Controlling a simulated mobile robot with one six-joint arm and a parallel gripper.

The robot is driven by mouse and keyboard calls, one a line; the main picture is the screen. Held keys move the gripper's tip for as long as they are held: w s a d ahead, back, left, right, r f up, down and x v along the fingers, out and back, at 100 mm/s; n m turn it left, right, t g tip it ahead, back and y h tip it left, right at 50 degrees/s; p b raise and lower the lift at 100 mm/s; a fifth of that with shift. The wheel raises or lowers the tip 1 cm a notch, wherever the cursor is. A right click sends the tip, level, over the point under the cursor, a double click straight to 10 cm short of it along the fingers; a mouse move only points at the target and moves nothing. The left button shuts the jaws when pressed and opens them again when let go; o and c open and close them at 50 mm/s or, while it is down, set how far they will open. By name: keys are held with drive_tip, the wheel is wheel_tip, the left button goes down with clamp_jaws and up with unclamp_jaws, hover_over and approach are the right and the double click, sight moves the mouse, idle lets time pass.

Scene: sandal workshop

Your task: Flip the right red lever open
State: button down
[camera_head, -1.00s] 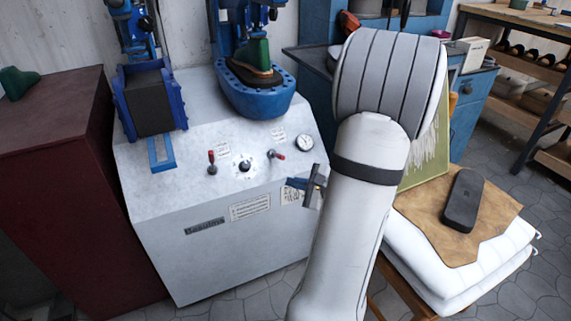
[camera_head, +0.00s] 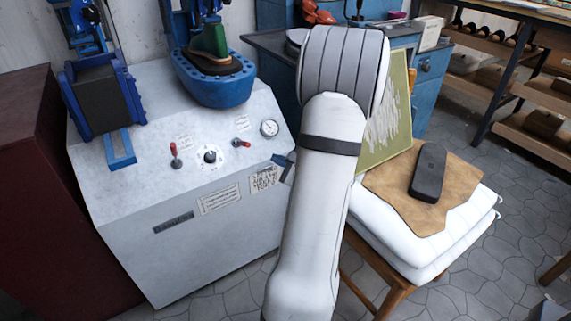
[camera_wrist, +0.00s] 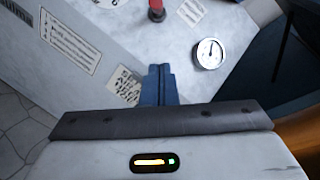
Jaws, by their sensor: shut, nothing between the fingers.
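The right red lever (camera_head: 241,143) is on the sloped grey control panel, left of the gauge, with its red handle leaning left. In the wrist view this lever (camera_wrist: 157,8) is at the top edge, partly cut off. The left red lever (camera_head: 174,153) stands more upright, left of the dial knob. My gripper (camera_wrist: 160,70) has its blue fingers together and empty, and it is apart from the lever. In the head view my gripper (camera_head: 283,161) is near the panel's lower right edge, mostly hidden by my arm.
The gauge (camera_head: 270,128) is close to the right lever and also shows in the wrist view (camera_wrist: 209,53). A blue press (camera_head: 215,85) stands behind the panel. A chair with white cushions (camera_head: 400,240) stands to the right of my arm.

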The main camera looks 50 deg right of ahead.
sight(243, 144)
drive_tip(key=w+a+r+b, duration=0.1)
drive_tip(key=w+a, duration=0.1)
drive_tip(key=w, duration=0.4)
drive_tip(key=shift+w+r, duration=0.15)
drive_tip(key=shift+r, duration=0.05)
